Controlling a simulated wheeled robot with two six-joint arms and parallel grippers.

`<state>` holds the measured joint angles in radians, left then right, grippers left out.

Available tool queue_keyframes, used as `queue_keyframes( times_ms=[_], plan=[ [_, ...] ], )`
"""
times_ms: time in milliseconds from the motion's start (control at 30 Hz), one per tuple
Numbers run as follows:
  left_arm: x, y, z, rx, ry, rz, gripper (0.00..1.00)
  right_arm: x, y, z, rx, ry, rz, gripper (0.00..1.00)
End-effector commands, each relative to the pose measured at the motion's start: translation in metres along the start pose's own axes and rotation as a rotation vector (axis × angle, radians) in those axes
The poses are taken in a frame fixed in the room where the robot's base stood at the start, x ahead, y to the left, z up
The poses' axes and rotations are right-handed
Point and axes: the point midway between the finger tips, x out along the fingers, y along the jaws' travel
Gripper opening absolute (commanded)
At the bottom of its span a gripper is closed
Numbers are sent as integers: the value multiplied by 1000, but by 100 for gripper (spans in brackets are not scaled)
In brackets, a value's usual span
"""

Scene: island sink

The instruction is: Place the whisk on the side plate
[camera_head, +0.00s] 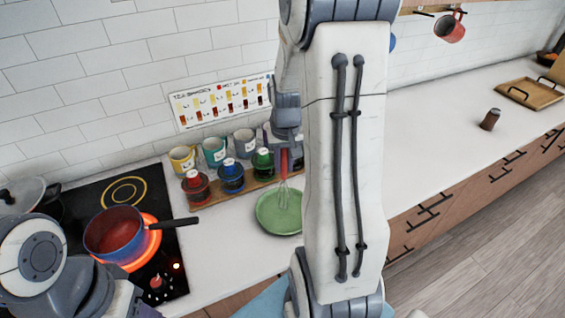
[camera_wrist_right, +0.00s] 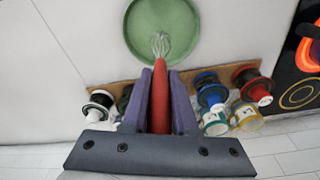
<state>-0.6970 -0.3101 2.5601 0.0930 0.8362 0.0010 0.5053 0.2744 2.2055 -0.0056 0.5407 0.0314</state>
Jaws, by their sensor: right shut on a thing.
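The whisk has a red handle (camera_head: 284,161) and a wire head (camera_wrist_right: 161,44). My right gripper (camera_wrist_right: 160,73) is shut on the red handle, and the wire head points down, away from the fingers. The green side plate (camera_head: 268,216) lies on the white counter in front of the mugs; it also shows at the top of the wrist view (camera_wrist_right: 150,22). The wire head overlaps the near part of the plate in the wrist view; I cannot tell whether it touches. My right arm hides the plate's right edge in the head view.
A wooden rack (camera_head: 213,196) with several jars and mugs stands behind the plate. The counter at right is mostly clear, with a brown jar (camera_head: 490,119).

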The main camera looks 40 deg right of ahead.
Motion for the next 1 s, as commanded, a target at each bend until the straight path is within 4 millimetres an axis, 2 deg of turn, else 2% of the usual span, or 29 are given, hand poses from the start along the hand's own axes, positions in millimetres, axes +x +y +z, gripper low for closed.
queue_keyframes(
  times_ms=[133, 500, 533, 600, 867, 1000],
  plan=[
    [-4, 0, 0, 1, 0, 0, 50, 12, 0, 2, 0, -1, 0, 0],
    [0, 0, 0, 0, 0, 0, 50, 17, 0, 2, 0, 1, 0, 0],
    [0, 0, 0, 0, 0, 0, 50, 17, 0, 2, 0, 1, 0, 30],
    [-1, 0, 0, 0, 0, 0, 50, 16, 0, 2, 0, 1, 0, 57],
    [-1, 0, 0, 0, 0, 0, 50, 16, 0, 2, 0, 1, 0, 57],
    [-6, 0, 0, 1, 0, 0, 50, 9, 0, 1, 0, 2, 0, 57]
  ],
)
